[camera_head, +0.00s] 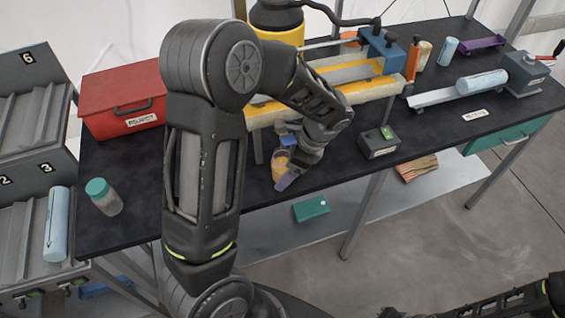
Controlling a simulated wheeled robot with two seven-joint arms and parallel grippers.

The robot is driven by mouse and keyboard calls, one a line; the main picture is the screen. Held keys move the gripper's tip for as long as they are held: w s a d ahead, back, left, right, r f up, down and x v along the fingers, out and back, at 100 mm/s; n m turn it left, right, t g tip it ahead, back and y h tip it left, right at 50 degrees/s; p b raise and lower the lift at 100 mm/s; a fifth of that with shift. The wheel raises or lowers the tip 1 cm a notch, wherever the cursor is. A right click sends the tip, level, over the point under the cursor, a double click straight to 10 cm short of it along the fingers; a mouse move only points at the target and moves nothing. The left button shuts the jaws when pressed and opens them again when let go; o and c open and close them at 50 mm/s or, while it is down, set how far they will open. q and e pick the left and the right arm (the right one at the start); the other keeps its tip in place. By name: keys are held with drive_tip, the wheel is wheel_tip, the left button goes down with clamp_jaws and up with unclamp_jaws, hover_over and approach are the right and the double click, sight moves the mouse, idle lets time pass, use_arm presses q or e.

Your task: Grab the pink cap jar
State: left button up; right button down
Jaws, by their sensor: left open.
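My left gripper (283,168) is open at the front edge of the dark workbench (345,185), pointing down. A small jar with amber contents (280,164) shows at its fingers; the gripper partly hides it. I cannot make out a pink cap there, nor whether the fingers touch the jar.
A red toolbox (122,98) stands at the back left. A yellow-topped machine (345,82) is behind the gripper, and a dark box with a green button (379,143) is to its right. A light blue cylinder (482,82) lies farther right. Bare bench lies between the teal-capped jar and my arm.

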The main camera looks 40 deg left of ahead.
use_arm(q)
drive_tip(key=shift+f, duration=0.2)
drive_tip(key=shift+c, duration=0.3)
clamp_jaws()
idle(0.8)
drive_tip(key=shift+r, duration=0.35)
